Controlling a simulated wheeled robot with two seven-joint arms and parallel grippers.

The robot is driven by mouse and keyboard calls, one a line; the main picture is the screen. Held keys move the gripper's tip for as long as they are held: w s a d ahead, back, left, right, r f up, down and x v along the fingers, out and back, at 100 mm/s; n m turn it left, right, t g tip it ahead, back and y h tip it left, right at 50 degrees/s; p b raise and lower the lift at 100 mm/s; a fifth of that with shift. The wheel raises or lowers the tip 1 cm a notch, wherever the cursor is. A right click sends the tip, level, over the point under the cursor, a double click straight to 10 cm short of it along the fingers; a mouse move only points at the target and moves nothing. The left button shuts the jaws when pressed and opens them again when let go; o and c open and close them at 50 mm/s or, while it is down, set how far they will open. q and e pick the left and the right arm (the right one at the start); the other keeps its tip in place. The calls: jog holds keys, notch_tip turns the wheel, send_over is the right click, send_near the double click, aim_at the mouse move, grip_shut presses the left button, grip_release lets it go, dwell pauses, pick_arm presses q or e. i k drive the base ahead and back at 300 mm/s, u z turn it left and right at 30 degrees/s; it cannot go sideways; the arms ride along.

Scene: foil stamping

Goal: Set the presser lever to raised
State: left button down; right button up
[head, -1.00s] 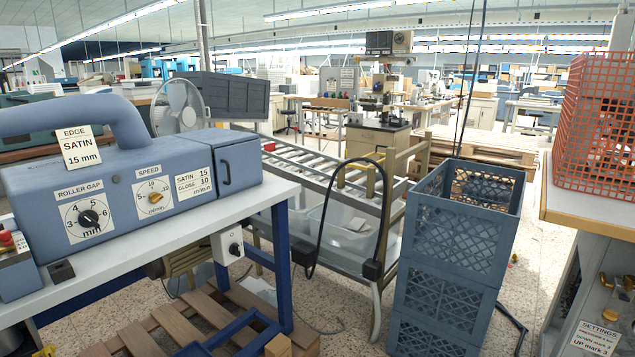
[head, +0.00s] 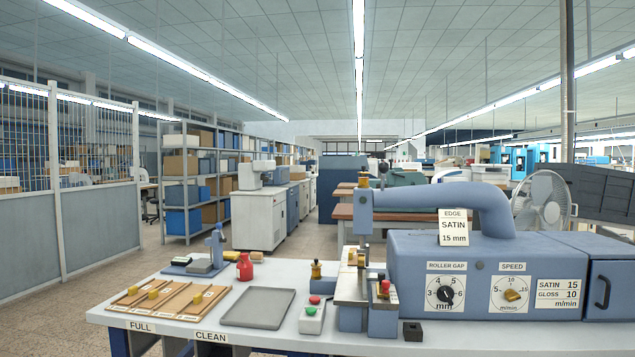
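A blue-grey edge foil machine (head: 480,262) stands on the right of the white bench, with a thick curved arm (head: 470,196) reaching left to a head (head: 365,205) with a brass-coloured knob on top. Below the head, at the machine's left end, are metal blocks (head: 351,284) and a small part with a red top (head: 384,288). I cannot tell which part is the presser lever, nor its position. The roller gap dial (head: 445,294) and the speed dial (head: 511,295) face me. Neither of my grippers shows in the head view.
On the white bench (head: 290,343) lie a grey tray (head: 257,307), wooden boards (head: 165,300) with yellow blocks, a red bottle (head: 244,267) and a box with red and green buttons (head: 313,316). A small black block (head: 413,331) sits before the machine. A fan (head: 541,202) stands behind.

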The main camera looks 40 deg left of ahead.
aim_at(383, 167)
jog(key=u, duration=0.6)
jog(key=i, duration=0.8)
jog(key=u, duration=1.65)
